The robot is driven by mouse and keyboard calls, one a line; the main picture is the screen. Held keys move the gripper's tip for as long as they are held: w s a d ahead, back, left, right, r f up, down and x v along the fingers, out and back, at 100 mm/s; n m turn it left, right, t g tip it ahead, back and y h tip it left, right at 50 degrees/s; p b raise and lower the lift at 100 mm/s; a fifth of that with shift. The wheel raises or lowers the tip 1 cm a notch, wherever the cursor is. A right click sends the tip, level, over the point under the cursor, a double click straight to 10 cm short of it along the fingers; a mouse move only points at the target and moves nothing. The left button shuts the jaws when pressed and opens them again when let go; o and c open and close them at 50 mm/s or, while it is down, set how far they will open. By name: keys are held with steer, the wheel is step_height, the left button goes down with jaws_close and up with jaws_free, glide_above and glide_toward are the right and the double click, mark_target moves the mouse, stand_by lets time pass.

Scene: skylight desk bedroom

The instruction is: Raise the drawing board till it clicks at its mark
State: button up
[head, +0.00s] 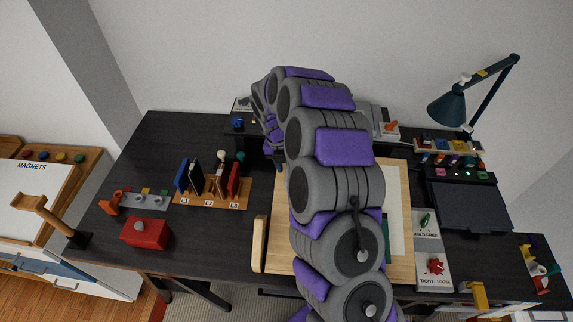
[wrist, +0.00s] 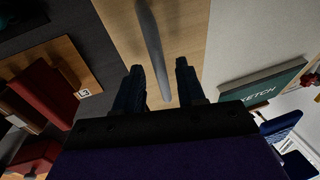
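The drawing board (head: 400,180) is a pale wooden panel on the dark desk in the head view, with its middle hidden behind my arm. Pale wood, apparently the board (wrist: 190,20), also fills the upper middle of the wrist view. My gripper (wrist: 159,68) is open, its two dark fingers apart over this wood. A slim grey bar (wrist: 150,40) runs between the fingers in the picture; I cannot tell whether they touch it. In the head view my gripper is mostly hidden near the board's far left corner.
A green "SKETCH" item (wrist: 262,85) is at right in the wrist view. Labelled books (head: 208,180), a red box (head: 146,232) and a lamp (head: 449,108) stand on the desk (head: 200,245).

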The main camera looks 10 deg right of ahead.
steer(key=shift+d, duration=0.1)
jaws_close()
stand_by(0.3)
stand_by(0.4)
